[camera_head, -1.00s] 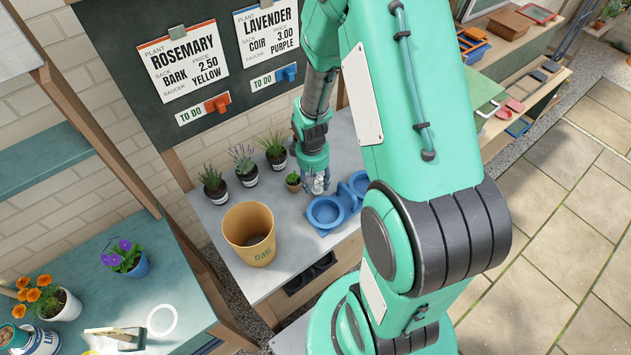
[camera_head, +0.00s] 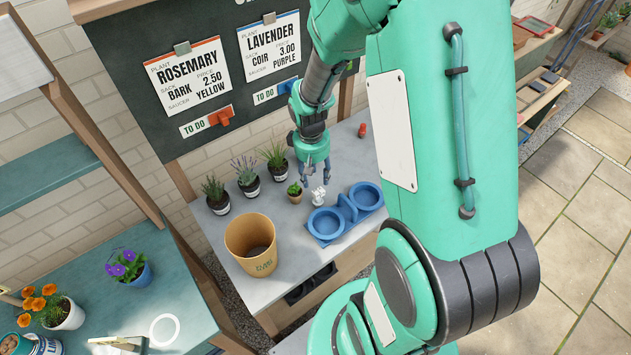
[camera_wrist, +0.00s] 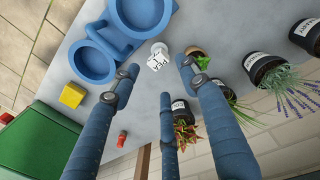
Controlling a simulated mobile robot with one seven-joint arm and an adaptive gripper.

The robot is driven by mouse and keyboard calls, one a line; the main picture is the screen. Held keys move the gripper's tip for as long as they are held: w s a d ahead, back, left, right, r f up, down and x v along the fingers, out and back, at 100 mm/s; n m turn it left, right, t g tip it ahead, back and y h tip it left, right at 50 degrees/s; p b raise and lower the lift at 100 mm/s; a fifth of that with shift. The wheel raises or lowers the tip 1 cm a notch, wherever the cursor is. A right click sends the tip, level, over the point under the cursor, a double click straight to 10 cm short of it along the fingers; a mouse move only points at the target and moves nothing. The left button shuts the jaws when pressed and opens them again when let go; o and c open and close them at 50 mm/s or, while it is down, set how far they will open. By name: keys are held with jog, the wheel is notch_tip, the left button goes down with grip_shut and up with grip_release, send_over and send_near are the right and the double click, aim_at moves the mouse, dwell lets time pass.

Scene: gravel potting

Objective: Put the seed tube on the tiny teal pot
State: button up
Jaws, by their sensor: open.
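My gripper (camera_head: 315,181) points down over the grey bench, its blue fingers spread and empty. In the wrist view the open gripper (camera_wrist: 157,76) has a small white piece with dark marks (camera_wrist: 157,60) just beyond its fingertips; in the head view this white piece (camera_head: 318,195) stands on the bench just below the fingers. A small red cylinder (camera_head: 362,130), perhaps the seed tube, stands farther back on the bench; it also shows in the wrist view (camera_wrist: 121,139). I cannot make out a tiny teal pot in either view.
A blue double saucer tray (camera_head: 347,209) lies right of the white piece. A small potted plant (camera_head: 294,193) is close on the left, with several larger pots behind it. A tan bin (camera_head: 250,246) stands at front left. A yellow block (camera_wrist: 72,95) shows in the wrist view.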

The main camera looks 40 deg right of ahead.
jog(key=shift+r, duration=0.85)
jog(key=shift+r, duration=0.1)
jog(key=s+a+r+t, duration=0.15)
jog(key=a+r, duration=0.25)
jog(key=r, duration=0.5)
jog(key=s+a+r+t, duration=0.1)
jog(key=s+a+r, duration=0.1)
jog(key=a+r, duration=0.5)
jog(key=s+a+r+t, duration=0.1)
jog(key=s+a+r, duration=0.2)
jog(key=s+r, duration=0.3)
jog(key=s+a+r+t, duration=0.2)
jog(key=s+r, duration=0.4)
jog(key=r, duration=0.3)
jog(key=shift+s+a+r+y, duration=0.4)
jog(key=shift+a, duration=0.45)
jog(key=shift+o, duration=1.2)
